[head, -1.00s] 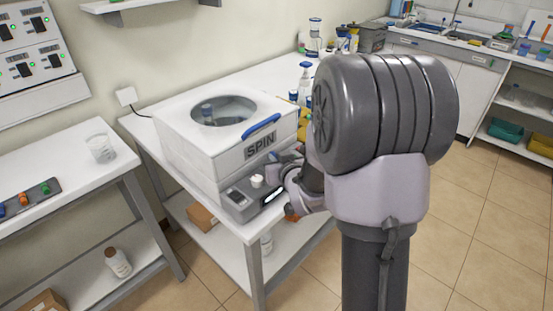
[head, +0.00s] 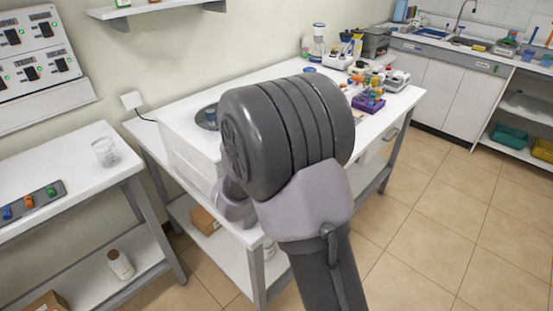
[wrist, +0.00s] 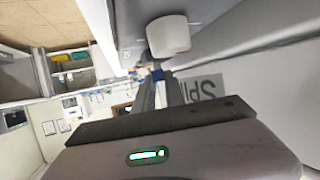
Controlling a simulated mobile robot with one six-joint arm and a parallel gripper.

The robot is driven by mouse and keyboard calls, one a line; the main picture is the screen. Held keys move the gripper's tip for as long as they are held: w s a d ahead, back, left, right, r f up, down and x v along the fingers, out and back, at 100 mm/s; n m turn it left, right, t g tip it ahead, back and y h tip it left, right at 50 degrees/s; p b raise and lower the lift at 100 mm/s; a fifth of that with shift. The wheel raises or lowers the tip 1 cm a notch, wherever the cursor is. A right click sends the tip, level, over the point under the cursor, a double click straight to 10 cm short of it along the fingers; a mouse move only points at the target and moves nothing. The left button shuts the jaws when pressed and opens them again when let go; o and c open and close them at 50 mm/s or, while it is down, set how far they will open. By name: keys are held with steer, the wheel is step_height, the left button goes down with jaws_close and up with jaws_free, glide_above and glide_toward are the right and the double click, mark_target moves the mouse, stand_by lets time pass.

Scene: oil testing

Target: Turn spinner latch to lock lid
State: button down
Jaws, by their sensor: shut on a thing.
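The white spinner (head: 182,145) stands on the white bench with its lid down, a round window (head: 206,116) in its top. My arm covers its front in the head view. In the wrist view my gripper (wrist: 161,92) points along the spinner's front, beside the SPIN label (wrist: 207,88). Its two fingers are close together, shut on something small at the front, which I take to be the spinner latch. The latch itself is hidden by the fingers. A white round knob (wrist: 168,36) stands just beyond the fingers, apart from them.
The bench (head: 290,92) holds several bottles and a purple rack (head: 368,101) to the right of the spinner. A side table (head: 75,170) with a glass beaker (head: 105,152) stands at the left. The tiled floor (head: 430,200) at right is clear.

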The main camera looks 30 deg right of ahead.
steer(key=shift+w+r+m+g+h+p, duration=0.2)
steer(key=shift+r+m+g+h+p, duration=0.1)
steer(key=shift+m+g+h+p, duration=0.5)
steer(key=shift+f, duration=0.1)
steer(key=c, duration=1.4)
jaws_free()
steer(key=shift+f, duration=0.1)
steer(key=shift+a, duration=0.1)
steer(key=p+v, duration=0.6)
steer(key=v, duration=1.1)
steer(key=shift+s, duration=0.15)
